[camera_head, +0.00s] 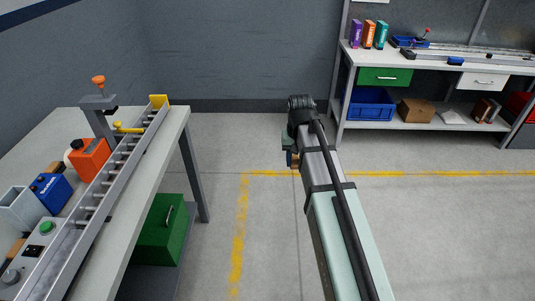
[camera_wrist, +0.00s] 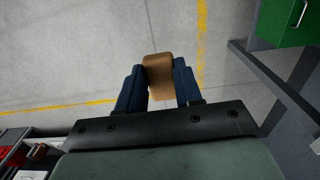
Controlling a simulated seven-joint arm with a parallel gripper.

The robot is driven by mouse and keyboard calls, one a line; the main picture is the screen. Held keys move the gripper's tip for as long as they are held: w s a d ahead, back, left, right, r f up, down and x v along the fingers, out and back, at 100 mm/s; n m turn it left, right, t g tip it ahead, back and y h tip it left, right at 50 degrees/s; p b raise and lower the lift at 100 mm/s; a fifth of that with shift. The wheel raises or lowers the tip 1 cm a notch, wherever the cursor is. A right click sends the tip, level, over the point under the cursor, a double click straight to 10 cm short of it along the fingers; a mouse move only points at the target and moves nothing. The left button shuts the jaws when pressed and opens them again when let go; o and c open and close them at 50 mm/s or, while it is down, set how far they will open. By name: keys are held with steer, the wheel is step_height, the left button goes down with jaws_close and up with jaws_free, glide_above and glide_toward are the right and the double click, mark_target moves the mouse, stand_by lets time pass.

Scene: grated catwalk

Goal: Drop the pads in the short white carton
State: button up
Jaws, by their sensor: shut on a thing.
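My gripper (camera_wrist: 159,84) is shut on a tan block (camera_wrist: 158,70), likely a pad, held between its two blue fingers over the open floor. In the head view my gripper (camera_head: 293,160) is small and mostly hidden by my arm; a bit of tan shows there. A white open-topped box (camera_head: 20,209), perhaps the short white carton, stands at the left edge of the left table, far from my gripper. Its inside is not clear. Small tan pieces show near it, one in front (camera_head: 17,246) and one behind (camera_head: 54,168); I cannot tell whether they are pads.
The left table (camera_head: 150,165) carries a roller conveyor (camera_head: 108,185), a blue container (camera_head: 50,192), an orange container (camera_head: 89,158) and a green-button control box (camera_head: 40,240). A green drawer (camera_head: 160,232) hangs below. A workbench (camera_head: 435,58) stands back right. The floor between is clear.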

steer(key=s+d+f, duration=0.2)
steer(key=d, duration=0.7)
steer(key=a+r, duration=0.3)
steer(key=a, duration=1.2)
steer(key=a+r, duration=0.2)
steer(key=a, duration=1.3)
steer(key=s+a+r, duration=0.2)
steer(key=s+a, duration=0.2)
steer(key=a, duration=0.4)
steer(key=s+a+r, duration=0.2)
steer(key=s+a, duration=0.2)
steer(key=a, duration=0.5)
steer(key=s+a+r, duration=0.1)
steer(key=s+a, duration=0.4)
steer(key=a, duration=0.3)
steer(key=s+a+r, duration=0.3)
steer(key=s+a, duration=0.5)
steer(key=s, duration=0.5)
steer(key=s+a+r, duration=0.3)
steer(key=s+a, duration=0.6)
steer(key=s, duration=0.4)
steer(key=s+a+r, duration=0.3)
steer(key=s+a, duration=0.6)
steer(key=s, duration=0.4)
steer(key=shift+s+a+r, duration=0.15)
steer(key=shift+s, duration=0.2)
steer(key=s+a+r, duration=0.2)
steer(key=s+r, duration=0.1)
steer(key=s, duration=1.3)
steer(key=shift+a, duration=0.2)
